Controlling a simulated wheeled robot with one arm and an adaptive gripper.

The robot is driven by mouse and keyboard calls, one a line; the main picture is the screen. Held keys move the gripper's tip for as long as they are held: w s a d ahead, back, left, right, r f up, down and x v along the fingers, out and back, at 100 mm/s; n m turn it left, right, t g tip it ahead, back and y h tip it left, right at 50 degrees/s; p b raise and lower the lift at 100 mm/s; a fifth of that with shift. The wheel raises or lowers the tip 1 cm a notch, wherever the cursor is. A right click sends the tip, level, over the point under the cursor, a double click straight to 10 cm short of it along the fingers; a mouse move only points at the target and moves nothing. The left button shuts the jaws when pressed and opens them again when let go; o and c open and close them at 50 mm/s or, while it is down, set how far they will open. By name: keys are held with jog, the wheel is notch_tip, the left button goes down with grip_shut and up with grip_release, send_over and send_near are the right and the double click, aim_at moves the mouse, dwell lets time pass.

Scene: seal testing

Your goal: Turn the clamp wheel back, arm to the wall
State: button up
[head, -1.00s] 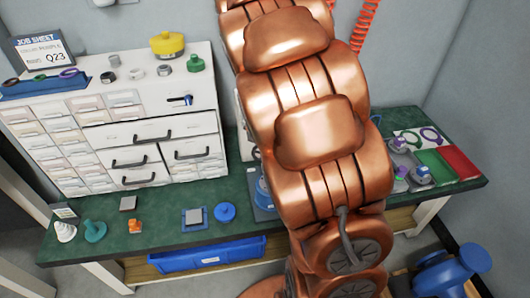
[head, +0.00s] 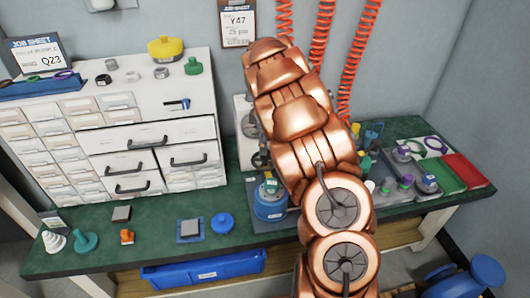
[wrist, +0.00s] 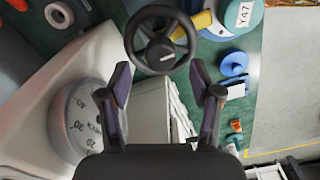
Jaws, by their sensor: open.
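The clamp wheel, a black spoked handwheel (wrist: 160,40), shows in the wrist view just beyond my fingertips. My gripper (wrist: 161,82) is open, its two dark fingers apart with nothing between the tips. The wheel appears ahead of the tips and apart from them. In the head view my copper arm stands in front of the test stand and hides my gripper. A pale test stand (head: 243,118) shows partly at the arm's left. A round dial gauge (wrist: 88,122) is beside my left finger in the wrist view. A blue body (head: 270,200) stands on the stand's base.
A white drawer cabinet (head: 145,135) stands left on the green bench (head: 160,256). Small fittings and a blue cap (head: 222,223) lie along the front. Purple-topped parts, a green tray (head: 436,170) and a red tray (head: 466,172) are right. Red coiled hoses (head: 318,35) hang behind.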

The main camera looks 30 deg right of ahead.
aim_at(266, 162)
jog(key=shift+f, duration=2.1)
grip_shut()
